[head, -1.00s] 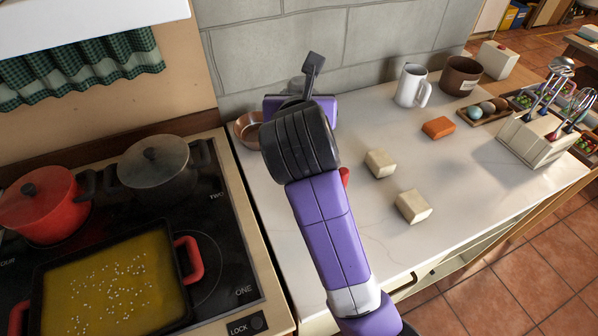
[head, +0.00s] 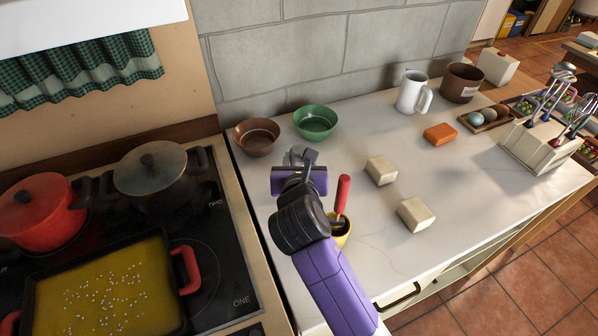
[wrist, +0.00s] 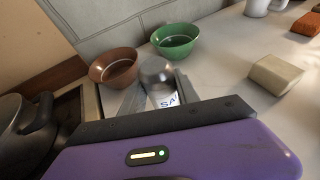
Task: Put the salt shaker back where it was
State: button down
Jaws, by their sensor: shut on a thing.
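The salt shaker (wrist: 157,71) has a grey domed cap and a white label with the letters "SA" showing in the wrist view. It sits between the two fingers of my gripper (wrist: 158,93), which is shut on it. In the head view my gripper (head: 300,160) is over the left part of the counter, just in front of the brown and green bowls. There the shaker is mostly hidden by my gripper. I cannot tell whether its base touches the counter.
A brown bowl (head: 256,137) and a green bowl (head: 315,122) stand by the wall. A yellow cup (head: 341,238) with a red-handled tool (head: 342,195) stands right beside my arm. Two cream blocks (head: 381,170) lie to the right. The stove (head: 218,240) with pots is left.

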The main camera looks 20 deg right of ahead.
jog(key=shift+f, duration=2)
jog(key=shift+f, duration=0.1)
jog(key=c, duration=0.9)
grip_release()
jog(key=v, duration=1.2)
jog(key=shift+a, duration=0.1)
